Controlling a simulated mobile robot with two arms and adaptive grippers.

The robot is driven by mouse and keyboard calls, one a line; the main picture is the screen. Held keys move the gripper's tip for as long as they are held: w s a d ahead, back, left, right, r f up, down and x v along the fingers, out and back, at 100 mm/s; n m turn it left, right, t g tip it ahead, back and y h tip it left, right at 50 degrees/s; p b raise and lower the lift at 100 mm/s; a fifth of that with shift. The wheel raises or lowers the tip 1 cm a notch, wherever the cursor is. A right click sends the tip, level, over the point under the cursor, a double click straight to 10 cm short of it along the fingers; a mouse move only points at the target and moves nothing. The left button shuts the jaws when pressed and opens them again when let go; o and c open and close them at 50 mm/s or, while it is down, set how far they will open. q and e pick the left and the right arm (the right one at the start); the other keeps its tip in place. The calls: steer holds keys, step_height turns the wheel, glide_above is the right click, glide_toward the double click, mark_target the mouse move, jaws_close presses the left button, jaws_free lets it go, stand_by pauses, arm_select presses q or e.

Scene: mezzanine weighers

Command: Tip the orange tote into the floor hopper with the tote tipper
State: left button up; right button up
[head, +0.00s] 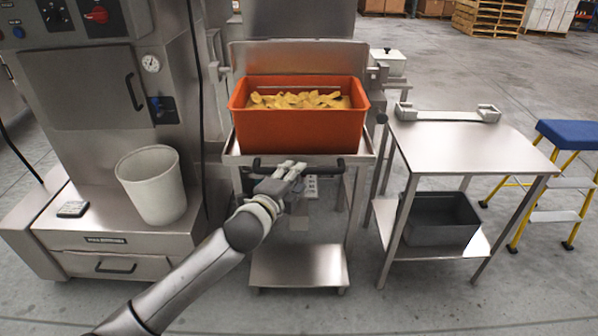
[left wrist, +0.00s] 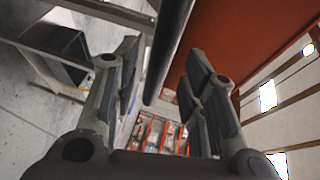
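The orange tote (head: 300,131), filled with yellow pieces, sits upright on the steel tote tipper (head: 357,156) in the middle of the head view. A black bar handle (head: 333,167) runs across the tipper's front below the tote. My left gripper (head: 291,170) is at this handle. In the left wrist view my left gripper (left wrist: 163,75) is open, and the dark bar (left wrist: 168,45) shows between its fingers, not clamped. The tote's orange side (left wrist: 240,40) fills the upper right there. My right gripper is in neither view. I cannot make out the floor hopper.
A steel side table (head: 470,143) with a grey bin (head: 440,219) on its lower shelf stands right of the tipper. A blue-topped step stool (head: 570,133) is farther right. A steel machine with a white bucket (head: 153,185) stands left.

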arm_select(q)
steer(key=shift+x, duration=2.05)
steer(key=shift+f, duration=0.1)
jaws_close()
